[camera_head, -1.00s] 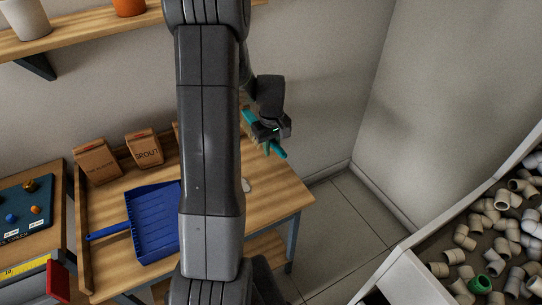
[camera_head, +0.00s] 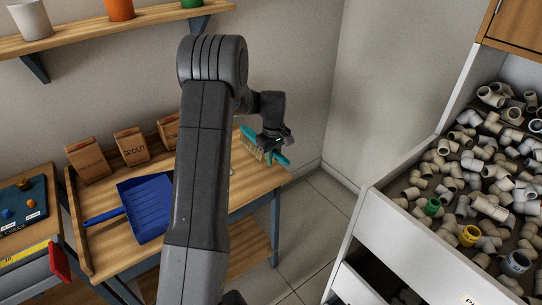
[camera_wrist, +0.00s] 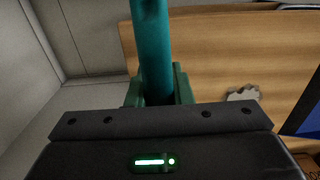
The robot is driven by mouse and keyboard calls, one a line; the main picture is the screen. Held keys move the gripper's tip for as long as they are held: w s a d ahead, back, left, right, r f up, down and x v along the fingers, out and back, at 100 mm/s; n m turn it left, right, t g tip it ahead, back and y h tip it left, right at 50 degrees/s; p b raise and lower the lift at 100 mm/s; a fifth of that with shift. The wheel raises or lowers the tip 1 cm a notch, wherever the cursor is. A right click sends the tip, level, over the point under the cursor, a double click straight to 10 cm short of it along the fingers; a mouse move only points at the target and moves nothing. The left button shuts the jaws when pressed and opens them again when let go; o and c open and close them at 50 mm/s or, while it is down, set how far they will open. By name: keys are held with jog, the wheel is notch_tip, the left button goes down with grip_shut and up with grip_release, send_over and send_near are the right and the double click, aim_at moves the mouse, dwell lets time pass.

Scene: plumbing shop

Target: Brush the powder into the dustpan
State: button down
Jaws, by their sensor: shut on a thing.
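My gripper (camera_head: 269,147) is shut on the teal handle of the brush (camera_head: 247,136). It holds the brush near the right end of the wooden table, its pale bristles pointing down. I cannot tell whether the bristles touch the tabletop. In the wrist view the teal handle (camera_wrist: 152,45) runs up between the green fingers (camera_wrist: 156,90). A small pale grey patch of powder (camera_wrist: 242,93) lies on the wood, apart from the handle. In the head view my arm mostly hides the powder. The blue dustpan (camera_head: 148,205) lies on the table left of my arm; its edge shows in the wrist view (camera_wrist: 302,118).
Paper bags (camera_head: 130,145) stand along the table's (camera_head: 103,238) back edge. A shelf with pots (camera_head: 70,35) hangs above. A bin of pipe fittings (camera_head: 375,205) stands at the right. Grey floor lies between bin and table.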

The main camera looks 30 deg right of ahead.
aim_at(270, 176)
jog(key=f+b, duration=0.1)
jog(key=f, duration=0.1)
jog(key=a+f+b, duration=0.1)
jog(key=f, duration=0.2)
jog(key=shift+a+f+b, duration=0.1)
jog(key=shift+a+b, duration=0.05)
jog(key=shift+b, duration=0.2)
jog(key=a, duration=1.2)
jog(key=s+a+b, duration=0.1)
jog(key=a, duration=1.1)
jog(key=a+b, duration=0.1)
jog(key=a, duration=1.1)
jog(key=shift+s+r, duration=0.2)
jog(key=shift+s, duration=0.05)
notch_tip(270, 176, up, 5)
jog(key=p, duration=0.3)
jog(key=shift+a+r+p, duration=0.1)
jog(key=shift+r+p, duration=0.05)
jog(key=shift+p, duration=0.2)
jog(key=d+r+p, duration=0.2)
jog(key=d+r, duration=0.1)
jog(key=d, duration=0.3)
jog(key=shift+w+r+p, duration=0.2)
jog(key=shift+r+p, duration=0.15)
jog(key=shift+d, duration=0.1)
